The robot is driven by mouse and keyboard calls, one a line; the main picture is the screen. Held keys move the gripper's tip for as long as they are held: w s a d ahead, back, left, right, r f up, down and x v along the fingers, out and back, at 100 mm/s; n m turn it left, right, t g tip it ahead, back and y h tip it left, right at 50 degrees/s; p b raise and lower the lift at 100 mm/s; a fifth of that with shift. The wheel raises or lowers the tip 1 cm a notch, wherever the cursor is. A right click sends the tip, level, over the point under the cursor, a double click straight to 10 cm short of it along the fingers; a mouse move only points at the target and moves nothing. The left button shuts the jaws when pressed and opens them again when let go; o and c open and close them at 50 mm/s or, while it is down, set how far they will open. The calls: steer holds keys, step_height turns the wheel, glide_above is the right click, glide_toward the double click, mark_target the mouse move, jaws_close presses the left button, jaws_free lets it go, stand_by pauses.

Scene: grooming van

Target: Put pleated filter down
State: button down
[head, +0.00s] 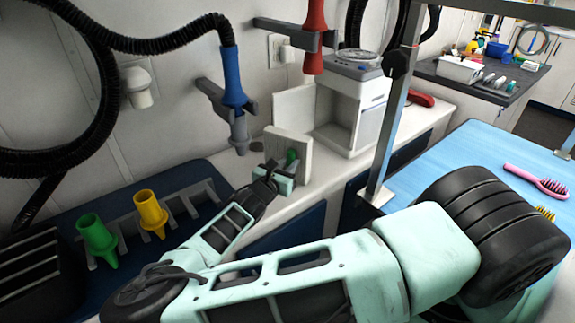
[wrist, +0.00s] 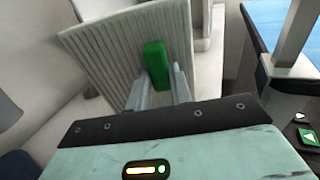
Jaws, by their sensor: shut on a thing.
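The pleated filter (head: 287,145) is a pale grey, ribbed square panel with a green grip tab (head: 292,157) on its face. It is upright above the white counter, in front of an open-fronted white housing. In the wrist view the filter (wrist: 95,62) fills the upper middle, tilted in the picture, with its green tab (wrist: 157,65) between my fingers. My gripper (wrist: 160,88) is shut on the tab; in the head view my gripper (head: 282,172) reaches it from the front left. The filter's lower edge is partly hidden, so I cannot tell whether it touches the counter.
The white housing (head: 350,105) stands just behind the filter. Blue (head: 232,78) and red (head: 315,25) nozzles hang on the wall. A dark rack with green (head: 97,238) and yellow (head: 150,212) nozzles is at left. A metal post (head: 392,125) and blue table (head: 440,170) are right.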

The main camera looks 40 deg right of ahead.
steer(key=shift+f, duration=0.1)
steer(key=c, duration=1.3)
jaws_free()
steer(key=shift+o, duration=0.2)
steer(key=f+b+v, duration=0.1)
steer(key=b+v, duration=0.1)
steer(key=v, duration=1)
steer(key=s+a+f+m+g+y, duration=0.1)
steer(key=s+a+m+g+y, duration=0.1)
steer(key=s+m+g+y, duration=0.4)
steer(key=s+a+f+m+g+y, duration=0.1)
steer(key=s+a+f+m+g, duration=0.15)
steer(key=s, duration=0.55)
steer(key=s+a+r+m+y, duration=0.3)
steer(key=s+a+r+y, duration=0.1)
steer(key=r, duration=0.6)
steer(key=s+a+r+m+y, duration=0.4)
steer(key=s+a+r, duration=0.3)
steer(key=r, duration=0.3)
steer(key=shift+s+t+y, duration=0.25)
steer(key=shift+t+y, duration=0.2)
steer(key=shift+y, duration=0.15)
